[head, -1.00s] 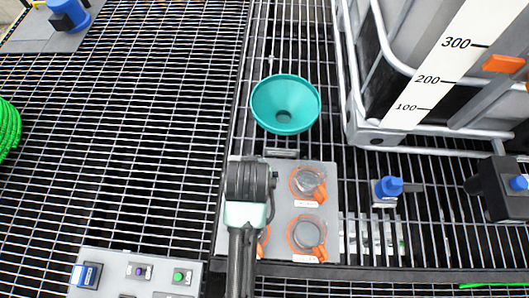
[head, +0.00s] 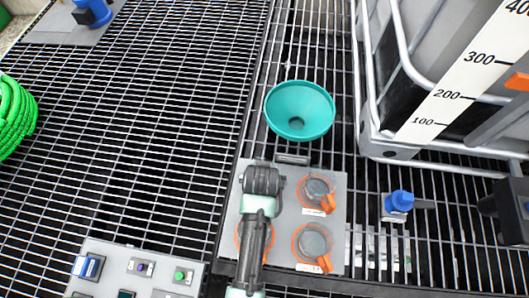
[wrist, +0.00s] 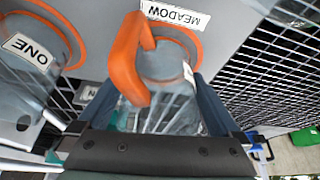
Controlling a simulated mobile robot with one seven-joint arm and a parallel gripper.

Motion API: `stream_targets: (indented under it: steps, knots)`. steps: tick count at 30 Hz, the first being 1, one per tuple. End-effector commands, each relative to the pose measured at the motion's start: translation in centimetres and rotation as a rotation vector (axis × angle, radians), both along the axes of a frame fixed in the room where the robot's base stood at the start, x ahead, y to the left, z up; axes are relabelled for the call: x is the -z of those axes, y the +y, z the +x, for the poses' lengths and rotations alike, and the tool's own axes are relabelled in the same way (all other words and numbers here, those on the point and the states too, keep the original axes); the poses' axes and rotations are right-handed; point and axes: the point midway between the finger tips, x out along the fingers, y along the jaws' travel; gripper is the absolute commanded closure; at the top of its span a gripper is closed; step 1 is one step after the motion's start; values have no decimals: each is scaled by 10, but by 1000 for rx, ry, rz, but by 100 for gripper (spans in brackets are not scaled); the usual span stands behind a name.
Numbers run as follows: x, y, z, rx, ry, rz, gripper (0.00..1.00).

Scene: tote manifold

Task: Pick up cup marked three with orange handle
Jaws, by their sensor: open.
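In the wrist view a clear cup with an orange handle (wrist: 131,60) stands in an orange ring by a MEADOW label, between my open gripper's fingers (wrist: 155,98). Its own label is edge-on and I cannot read its number. A second cup (wrist: 25,75), labelled ONE, is at the left. In the head view my gripper (head: 262,182) hangs over the left side of the grey plate (head: 333,190), hiding what is under it. Two orange-handled cups stand at the upper right (head: 316,190) and lower right (head: 312,242); another orange ring (head: 240,232) shows partly behind my arm.
A teal funnel (head: 299,110) is just beyond the plate. A blue-handled valve (head: 399,202) is to the right, below a caged tank with a scale (head: 452,95). A button panel (head: 130,265) is at the lower left. Green hose (head: 14,118) lies far left. Open grating surrounds these.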

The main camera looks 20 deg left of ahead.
Motion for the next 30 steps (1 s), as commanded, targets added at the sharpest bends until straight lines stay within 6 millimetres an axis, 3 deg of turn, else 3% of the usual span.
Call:
stream_targets:
  steps: [4, 15, 16, 24, 30]
  knots:
    - [0, 0, 0, 0, 0, 0, 2]
    - [0, 0, 0, 0, 0, 0, 68]
    - [-1, 0, 0, 0, 0, 0, 71]
    - [-5, 0, 0, 0, -2, 0, 71]
    - [-39, 0, 1, -1, -6, 1, 71]
